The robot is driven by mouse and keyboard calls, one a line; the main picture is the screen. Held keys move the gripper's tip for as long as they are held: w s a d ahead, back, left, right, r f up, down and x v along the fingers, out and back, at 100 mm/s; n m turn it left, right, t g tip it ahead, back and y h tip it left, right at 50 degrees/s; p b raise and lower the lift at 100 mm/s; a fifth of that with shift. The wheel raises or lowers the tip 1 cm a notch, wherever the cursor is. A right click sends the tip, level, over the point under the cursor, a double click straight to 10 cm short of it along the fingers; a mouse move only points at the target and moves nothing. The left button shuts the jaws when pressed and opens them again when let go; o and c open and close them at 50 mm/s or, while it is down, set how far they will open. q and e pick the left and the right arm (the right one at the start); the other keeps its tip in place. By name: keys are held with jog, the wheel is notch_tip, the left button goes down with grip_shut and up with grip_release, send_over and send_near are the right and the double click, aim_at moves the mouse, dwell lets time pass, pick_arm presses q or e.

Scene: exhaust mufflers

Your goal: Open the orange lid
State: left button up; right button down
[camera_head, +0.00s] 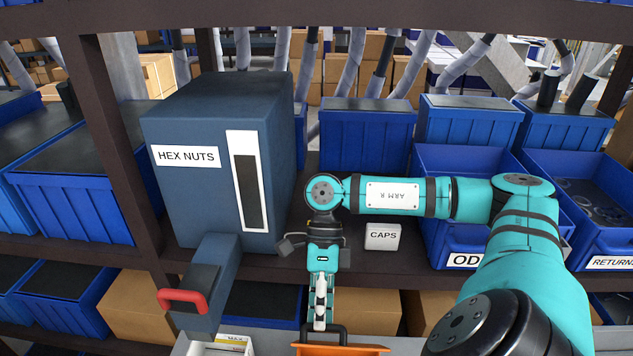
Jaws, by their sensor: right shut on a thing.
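The orange lid (350,350) shows at the bottom edge of the head view. Only its far strip is visible and the rest is cut off by the frame. A black handle (343,334) stands up from it. My right gripper (320,323) reaches straight down and is shut on the handle, with its fingertips at the handle's top. I cannot tell whether the lid is raised or still seated. My left gripper is not in view.
A large blue hex nuts dispenser (200,205) with a red handle (182,300) stands at left. A white caps sign (382,236) is on the shelf behind my right arm. Blue bins (445,235) line the right.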

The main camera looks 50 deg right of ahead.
jog(key=shift+w+d+f, duration=0.1)
jog(key=shift+d+f, duration=0.3)
jog(key=shift+f, duration=0.25)
jog(key=c, duration=1.8)
grip_release()
jog(key=shift+o, duration=1.3)
jog(key=shift+w+d+f, duration=0.1)
jog(key=shift+w, duration=0.05)
jog(key=shift+o, duration=1)
jog(key=shift+w+d+f, duration=0.15)
jog(key=shift+w+d, duration=0.15)
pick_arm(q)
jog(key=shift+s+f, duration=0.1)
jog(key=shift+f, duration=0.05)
pick_arm(e)
jog(key=shift+s+a+r, duration=0.1)
jog(key=shift+r, duration=0.1)
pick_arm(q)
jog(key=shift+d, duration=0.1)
pick_arm(e)
jog(key=shift+r, duration=0.1)
